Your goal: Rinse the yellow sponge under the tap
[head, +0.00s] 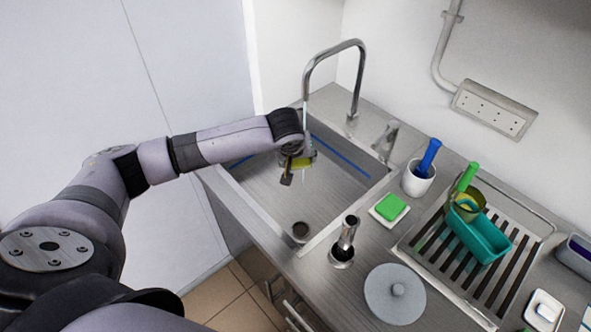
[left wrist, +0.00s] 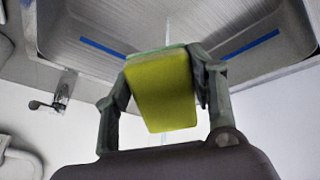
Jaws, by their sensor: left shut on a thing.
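The yellow sponge (head: 301,161) is in my left gripper (head: 297,163), over the sink (head: 262,185) and below the tap's spout. In the left wrist view the sponge (left wrist: 162,92) has a green layer along its top edge. The fingers of my left gripper (left wrist: 163,88) press on its two sides. The tall curved metal tap (head: 333,50) stands at the sink's back edge. A thin pale line, apparently running water, drops from the spout towards the sponge. My right gripper is not in view.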

